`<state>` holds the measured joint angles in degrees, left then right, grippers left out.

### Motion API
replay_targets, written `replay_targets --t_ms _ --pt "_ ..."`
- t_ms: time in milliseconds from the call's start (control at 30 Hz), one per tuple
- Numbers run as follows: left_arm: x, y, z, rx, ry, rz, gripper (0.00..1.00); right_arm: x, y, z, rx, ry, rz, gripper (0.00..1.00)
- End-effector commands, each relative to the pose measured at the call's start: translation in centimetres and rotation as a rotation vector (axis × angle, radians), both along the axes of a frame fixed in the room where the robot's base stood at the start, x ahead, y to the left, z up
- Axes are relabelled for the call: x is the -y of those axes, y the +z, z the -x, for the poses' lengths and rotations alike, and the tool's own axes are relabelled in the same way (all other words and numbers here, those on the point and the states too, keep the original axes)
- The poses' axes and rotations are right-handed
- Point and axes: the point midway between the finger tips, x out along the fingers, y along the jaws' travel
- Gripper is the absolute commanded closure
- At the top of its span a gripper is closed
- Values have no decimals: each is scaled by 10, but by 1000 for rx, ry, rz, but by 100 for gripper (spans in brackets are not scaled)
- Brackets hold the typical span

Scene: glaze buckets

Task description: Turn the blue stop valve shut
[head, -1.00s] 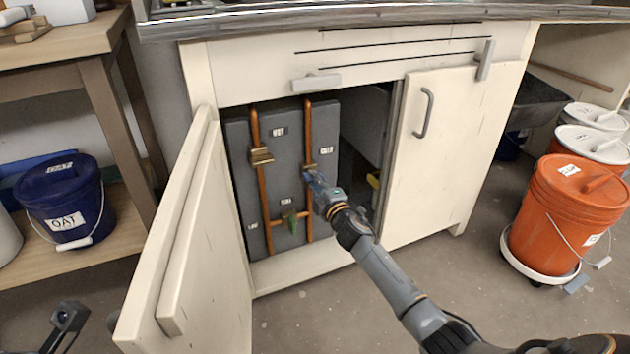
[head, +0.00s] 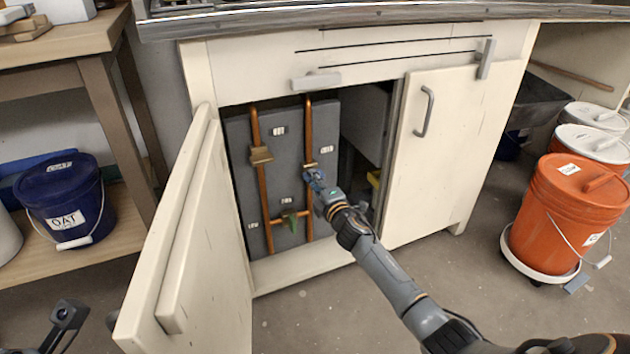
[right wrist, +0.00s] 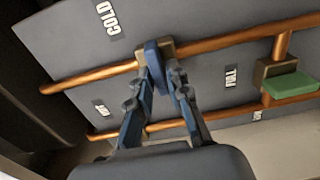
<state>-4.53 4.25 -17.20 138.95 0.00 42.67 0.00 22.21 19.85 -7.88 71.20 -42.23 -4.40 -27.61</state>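The blue stop valve sits on the right copper pipe inside the open cabinet. Its blue handle (right wrist: 153,66) shows in the right wrist view, sticking out from a brass body (right wrist: 168,47) and lying roughly across the pipe. My right gripper (head: 315,180) reaches into the cabinet from the lower right. In the right wrist view its two fingertips (right wrist: 163,75) close in on either side of the blue handle and appear to grip it. In the head view the gripper mostly hides the handle. A dark part of my left arm (head: 66,316) shows at the lower left; its fingers are unclear.
A green-handled valve (head: 290,220) sits on the lower cross pipe, also in the right wrist view (right wrist: 292,86). A brass fitting (head: 261,156) is on the left pipe. The open cabinet door (head: 200,245) bounds the left, the closed door (head: 430,160) the right. Orange bucket (head: 565,215) stands far right.

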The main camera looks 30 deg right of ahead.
Motion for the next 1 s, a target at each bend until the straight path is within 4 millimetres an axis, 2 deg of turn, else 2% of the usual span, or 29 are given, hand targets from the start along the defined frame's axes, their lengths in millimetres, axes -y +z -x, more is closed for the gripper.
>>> replay_targets --t_ms 67,467,633,1000 --pt "0 0 0 1 0 0 80 0 0 0 0 0 -1 65" --pt "-1 1 1 4 1 0 80 0 0 6 0 -1 -2 65" --pt "0 1 1 3 1 0 80 -1 -1 29 -2 1 -1 65" --pt "0 0 0 1 0 0 80 -6 -1 100 -2 0 -2 65"
